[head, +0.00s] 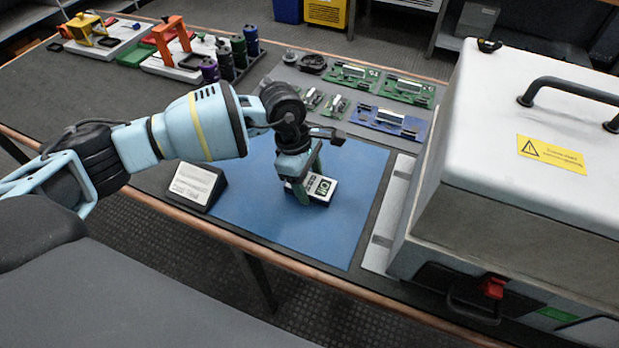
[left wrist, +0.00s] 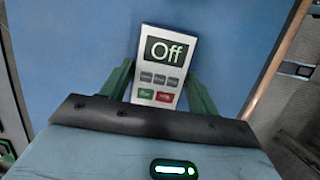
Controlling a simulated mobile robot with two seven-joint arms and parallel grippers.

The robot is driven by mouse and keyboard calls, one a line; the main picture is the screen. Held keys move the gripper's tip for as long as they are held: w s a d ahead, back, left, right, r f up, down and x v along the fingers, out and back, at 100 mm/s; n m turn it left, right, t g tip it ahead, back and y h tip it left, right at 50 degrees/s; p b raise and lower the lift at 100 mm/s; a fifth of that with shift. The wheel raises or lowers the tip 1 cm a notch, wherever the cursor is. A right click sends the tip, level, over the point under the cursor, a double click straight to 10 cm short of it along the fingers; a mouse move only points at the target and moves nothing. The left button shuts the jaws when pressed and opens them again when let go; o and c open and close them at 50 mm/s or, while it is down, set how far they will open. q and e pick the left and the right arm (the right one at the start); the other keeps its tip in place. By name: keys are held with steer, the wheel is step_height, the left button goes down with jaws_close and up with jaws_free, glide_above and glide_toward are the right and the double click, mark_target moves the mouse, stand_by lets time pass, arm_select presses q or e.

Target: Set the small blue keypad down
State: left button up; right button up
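The small keypad (head: 323,188) looks light grey rather than blue, with a dark screen. In the left wrist view the keypad (left wrist: 165,62) reads "Off" and has grey keys plus a green and a red one. My left gripper (head: 308,187) points down over the blue mat (head: 270,222), its green fingers on either side of the keypad. In the left wrist view the gripper (left wrist: 163,84) appears closed on the keypad's sides. The keypad is at or just above the mat; I cannot tell if it touches. My right gripper is not in view.
A tilted display box (head: 190,186) stands at the mat's left edge. Green circuit boards (head: 352,75) and a blue board (head: 393,122) lie behind the mat. A large white case (head: 520,130) stands at the right. The mat's front and right parts are clear.

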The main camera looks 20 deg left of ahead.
arm_select(q)
steer(key=shift+o, duration=1.4)
steer(key=v, duration=1.2)
steer(key=shift+r, duration=0.2)
